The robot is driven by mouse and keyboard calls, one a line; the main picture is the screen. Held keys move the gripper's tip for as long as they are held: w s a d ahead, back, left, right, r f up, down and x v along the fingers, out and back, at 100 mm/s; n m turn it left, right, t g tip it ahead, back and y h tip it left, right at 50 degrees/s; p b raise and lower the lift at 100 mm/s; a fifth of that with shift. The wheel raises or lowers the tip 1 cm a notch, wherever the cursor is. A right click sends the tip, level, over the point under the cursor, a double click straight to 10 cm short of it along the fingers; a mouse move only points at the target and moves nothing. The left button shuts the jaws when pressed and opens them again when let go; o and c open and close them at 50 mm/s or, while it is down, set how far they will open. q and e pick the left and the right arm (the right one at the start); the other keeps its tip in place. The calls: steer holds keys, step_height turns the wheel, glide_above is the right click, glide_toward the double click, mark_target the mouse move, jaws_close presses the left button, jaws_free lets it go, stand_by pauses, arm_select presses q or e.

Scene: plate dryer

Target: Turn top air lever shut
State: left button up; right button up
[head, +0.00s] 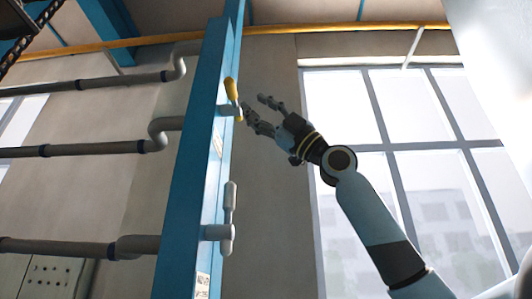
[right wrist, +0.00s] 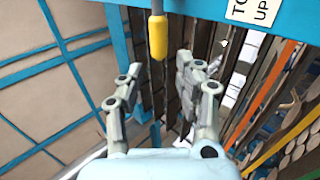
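The top air lever has a yellow grip (head: 231,90) and sits on the upper part of the blue upright. It tilts slightly, grip end up, from a grey pivot with a yellow cap. My right gripper (head: 254,105) is open just to the right of the lever, its fingers pointing toward it. In the right wrist view the yellow grip (right wrist: 158,38) lies ahead, roughly between the two spread fingers (right wrist: 158,72) and beyond their tips. I see no contact. My left gripper is not in view.
A grey lower lever (head: 229,205) stands on the same blue upright (head: 188,190). Grey pipes (head: 90,147) run in from the left. A label (right wrist: 255,10) is on the blue frame. The space right of the upright, before the window (head: 410,110), is free except for my arm.

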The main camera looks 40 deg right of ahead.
steer(key=shift+v, duration=1.25)
